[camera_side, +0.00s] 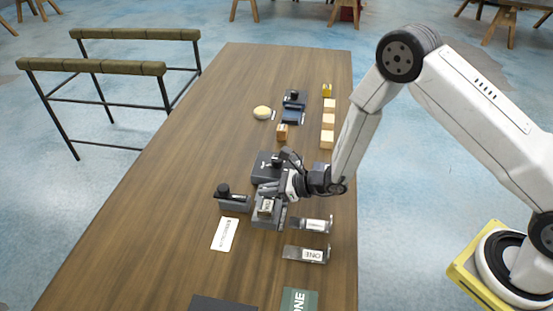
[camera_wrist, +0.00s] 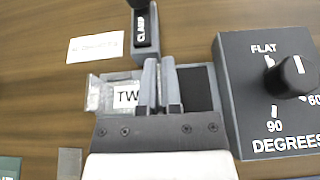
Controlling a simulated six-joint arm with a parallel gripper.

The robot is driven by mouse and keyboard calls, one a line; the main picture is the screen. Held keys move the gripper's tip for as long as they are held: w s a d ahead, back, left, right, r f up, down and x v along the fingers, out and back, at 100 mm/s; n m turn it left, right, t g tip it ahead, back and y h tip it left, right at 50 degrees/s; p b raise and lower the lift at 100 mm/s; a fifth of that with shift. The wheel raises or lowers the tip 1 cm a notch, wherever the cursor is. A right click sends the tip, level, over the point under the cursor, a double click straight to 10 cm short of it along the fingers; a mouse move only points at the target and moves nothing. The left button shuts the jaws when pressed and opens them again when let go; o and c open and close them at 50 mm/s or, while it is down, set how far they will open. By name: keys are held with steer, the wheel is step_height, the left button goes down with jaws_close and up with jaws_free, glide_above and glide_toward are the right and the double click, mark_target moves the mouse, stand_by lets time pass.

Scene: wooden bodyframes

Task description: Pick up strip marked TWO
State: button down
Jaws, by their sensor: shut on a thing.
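The strip marked TWO (camera_side: 266,208) lies at the grey clamp block (camera_side: 272,222), its white label facing up. In the wrist view the label (camera_wrist: 126,97) reads "TW", the rest hidden behind my fingers. A clear or shiny end of the strip sticks out to the left. My gripper (camera_wrist: 160,85) is shut on the strip; it also shows in the side view (camera_side: 283,190), just above the block. I cannot tell whether the strip rests on the block or is slightly raised.
A black clamp lever (camera_wrist: 145,27) stands beside the block. A dial box (camera_wrist: 272,95) marked FLAT and 90 DEGREES is close on the right. Two other labelled strips, one (camera_side: 310,224) and another marked ONE (camera_side: 305,254), lie nearby. A white card (camera_side: 225,234) lies flat.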

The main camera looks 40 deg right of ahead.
steer(key=shift+r, duration=0.2)
steer(key=shift+r, duration=0.8)
steer(key=s+d+r, duration=0.4)
steer(key=s+r, duration=0.7)
steer(key=s, duration=0.2)
steer(key=shift+s, duration=0.25)
